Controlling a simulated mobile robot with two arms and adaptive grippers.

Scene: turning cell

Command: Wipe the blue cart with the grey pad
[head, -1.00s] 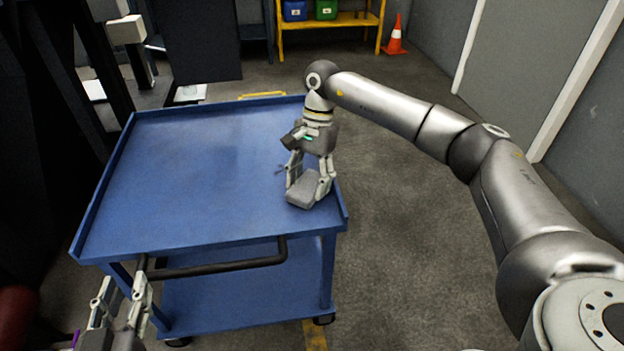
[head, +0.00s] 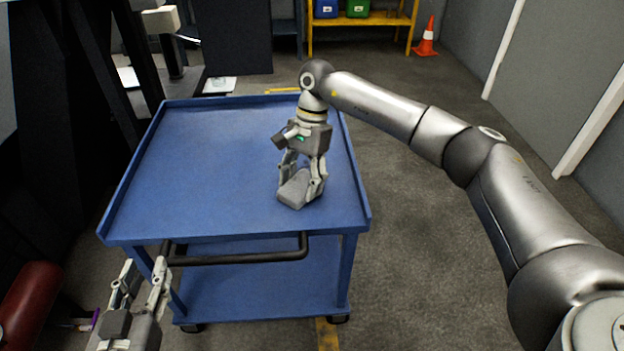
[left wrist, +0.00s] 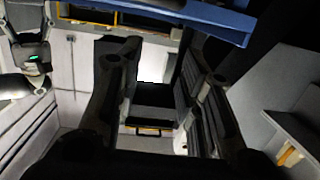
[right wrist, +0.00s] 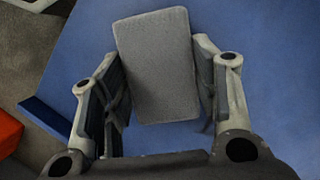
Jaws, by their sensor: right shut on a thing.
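The blue cart (head: 190,195) stands in front of me, its raised-rim top bare except for the pad. My right gripper (head: 301,181) points down over the right front part of the top. It is shut on the grey pad (head: 295,192), which appears to rest on the blue surface. In the right wrist view the pad (right wrist: 157,68) sits between both fingers (right wrist: 160,95). My left gripper (head: 143,275) is open and empty, low beside the cart's front left corner, near the black handle (head: 240,258). Its fingers (left wrist: 160,75) stand apart in the left wrist view.
A dark machine (head: 95,60) stands close to the cart's left side. A red cylinder (head: 28,305) is at the lower left. A yellow shelf (head: 360,22) with bins and an orange cone (head: 426,38) are at the back. Floor right of the cart is clear.

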